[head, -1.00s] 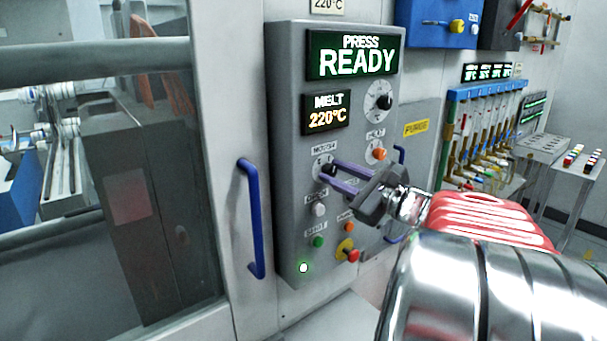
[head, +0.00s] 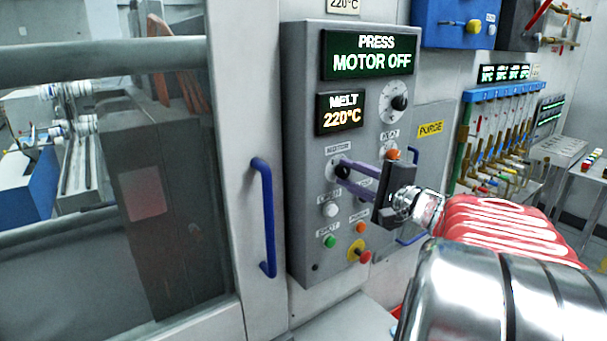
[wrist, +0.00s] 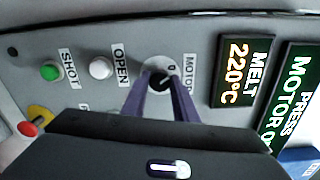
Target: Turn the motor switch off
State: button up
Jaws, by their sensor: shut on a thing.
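The motor switch (head: 341,170) is a dark knob on a pale round plate, under the label "MOTOR" on the grey control panel (head: 300,120). My gripper (head: 346,183) reaches in from the right, its two purple fingers shut on the knob. In the wrist view the motor switch (wrist: 160,77) sits between the fingertips of my gripper (wrist: 161,88). The fingers partly hide the knob. The press display (head: 372,54) reads "PRESS MOTOR OFF".
Near my gripper are a white button (head: 330,210), a green button (head: 330,242), an orange button (head: 361,228) and a red knob (head: 365,256) on yellow. A black dial (head: 399,102) sits above right. A blue handle (head: 266,215) stands left of the panel.

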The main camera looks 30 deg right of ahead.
jog(key=shift+a+f+n, duration=0.1)
jog(key=shift+f+n, duration=0.15)
jog(key=shift+n, duration=0.05)
jog(key=o, duration=1.1)
jog(key=shift+r, duration=0.15)
jog(key=shift+c, duration=0.2)
jog(key=s, duration=1.3)
jog(key=shift+s+d+r, duration=0.15)
jog(key=shift+s+d, duration=0.15)
jog(key=shift+s, duration=0.1)
